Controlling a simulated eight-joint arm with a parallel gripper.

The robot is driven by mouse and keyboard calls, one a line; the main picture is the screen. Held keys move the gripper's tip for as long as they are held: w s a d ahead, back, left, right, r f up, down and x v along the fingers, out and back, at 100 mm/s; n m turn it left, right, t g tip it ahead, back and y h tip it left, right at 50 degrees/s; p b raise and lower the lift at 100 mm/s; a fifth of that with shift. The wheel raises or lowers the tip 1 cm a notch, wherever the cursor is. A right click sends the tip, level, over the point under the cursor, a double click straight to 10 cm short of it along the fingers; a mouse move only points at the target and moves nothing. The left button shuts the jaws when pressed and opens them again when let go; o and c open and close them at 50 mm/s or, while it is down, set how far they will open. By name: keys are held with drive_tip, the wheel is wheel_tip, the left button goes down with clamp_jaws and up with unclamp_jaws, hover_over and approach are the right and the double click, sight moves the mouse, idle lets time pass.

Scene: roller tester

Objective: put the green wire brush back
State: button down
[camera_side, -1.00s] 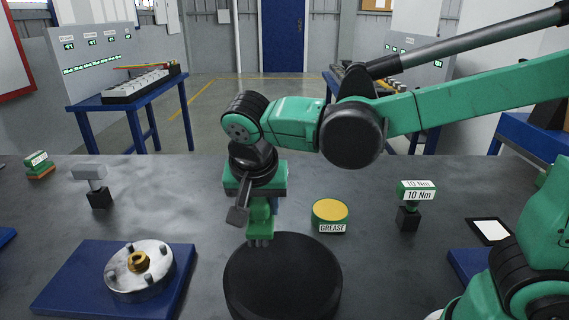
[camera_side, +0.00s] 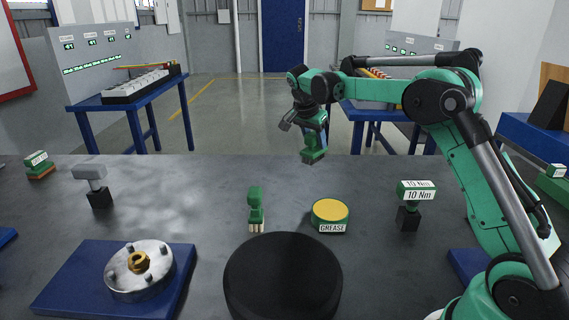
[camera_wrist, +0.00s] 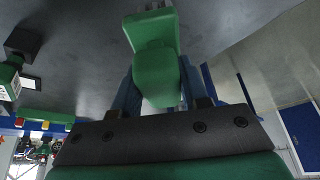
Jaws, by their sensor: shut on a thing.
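My gripper (camera_side: 317,138) is shut on a green brush (camera_side: 313,156) with a greyish lower end, which I take to be the green wire brush. A second green brush (camera_side: 255,206) with pale bristles stands upright on the workbench (camera_side: 180,215), left of the grease tin.
A grease tin (camera_side: 330,213) and a 10 Nm tool (camera_side: 415,197) stand right of the second brush. A black round drum (camera_side: 283,280) is at the front. A metal flange (camera_side: 140,272) lies on a blue plate (camera_side: 65,283). A grey-headed tool (camera_side: 90,178) stands at left.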

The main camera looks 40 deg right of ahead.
drive_tip(key=shift+m, duration=0.5)
drive_tip(key=x, duration=0.6)
drive_tip(key=s+x, duration=0.1)
drive_tip(key=x, duration=0.2)
drive_tip(key=shift+d+f, duration=0.3)
drive_tip(key=shift+d, duration=0.05)
drive_tip(key=shift+f, duration=0.1)
drive_tip(key=shift+c, duration=2.2)
unclamp_jaws()
